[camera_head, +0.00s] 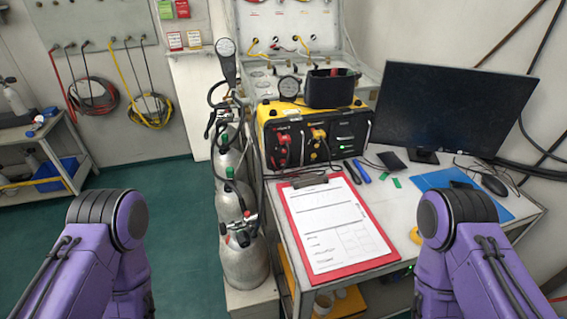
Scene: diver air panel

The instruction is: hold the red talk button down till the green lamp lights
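A yellow and black panel box (263,118) stands on the table near the middle of the head view. Its front carries a red fitting (283,139) at the left and a yellow fitting (318,134) beside it. I cannot tell whether any red part there is the talk button. A small green light (342,148) shows at the right of the front; I cannot tell if it is the task's lamp. My two purple arms come in at the lower left and lower right, well apart from the box. Neither gripper shows.
A red clipboard (376,258) with paper lies on the table before the box. A black monitor (452,110) and a mouse (494,185) stand at the right. Grey gas cylinders (243,262) with hoses stand left of the table. Green floor (180,215) is clear farther left.

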